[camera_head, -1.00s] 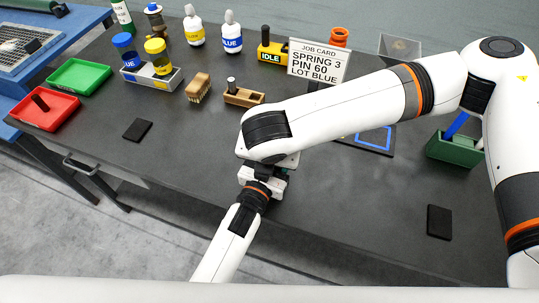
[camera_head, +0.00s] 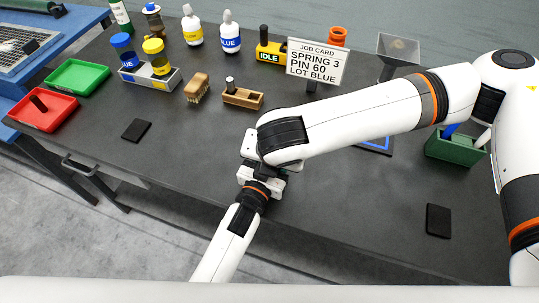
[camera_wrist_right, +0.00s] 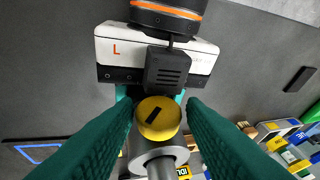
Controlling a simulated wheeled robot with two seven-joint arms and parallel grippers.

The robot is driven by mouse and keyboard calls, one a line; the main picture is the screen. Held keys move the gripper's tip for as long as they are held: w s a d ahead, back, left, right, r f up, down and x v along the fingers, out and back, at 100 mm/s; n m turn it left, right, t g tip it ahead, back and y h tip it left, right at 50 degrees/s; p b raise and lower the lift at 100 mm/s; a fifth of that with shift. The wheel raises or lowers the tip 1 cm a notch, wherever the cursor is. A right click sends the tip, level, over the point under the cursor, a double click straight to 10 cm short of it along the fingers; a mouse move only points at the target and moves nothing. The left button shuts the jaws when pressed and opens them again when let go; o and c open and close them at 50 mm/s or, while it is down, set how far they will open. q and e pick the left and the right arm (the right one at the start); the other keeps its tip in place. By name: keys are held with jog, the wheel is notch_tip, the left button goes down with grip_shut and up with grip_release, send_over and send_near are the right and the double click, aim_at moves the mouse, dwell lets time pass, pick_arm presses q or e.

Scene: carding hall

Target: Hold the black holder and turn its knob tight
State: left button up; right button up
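The yellow knob (camera_wrist_right: 158,118), with a short slanted black mark, faces the right wrist camera just below the block. In the head view the grippers meet over the table's front edge, and my right arm hides holder and knob.
The dark table (camera_head: 330,225) has bare room at front left and front right. Behind stand a job card (camera_head: 317,62), a wooden block (camera_head: 243,97), a brush (camera_head: 197,87) and several bottles. A green bin (camera_head: 455,149) is at right. Red (camera_head: 43,110) and green trays (camera_head: 77,76) are at left.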

jog(key=shift+o, duration=1)
jog(key=v, duration=1.2)
jog(key=shift+d, duration=0.1)
jog(key=w+a+g+h, duration=0.3)
jog(key=w+g, duration=0.2)
jog(key=w, duration=0.2)
jog(key=f, duration=0.3)
jog(key=d+f, duration=0.1)
jog(key=f, duration=0.7)
jog(key=shift+s+d, duration=0.25)
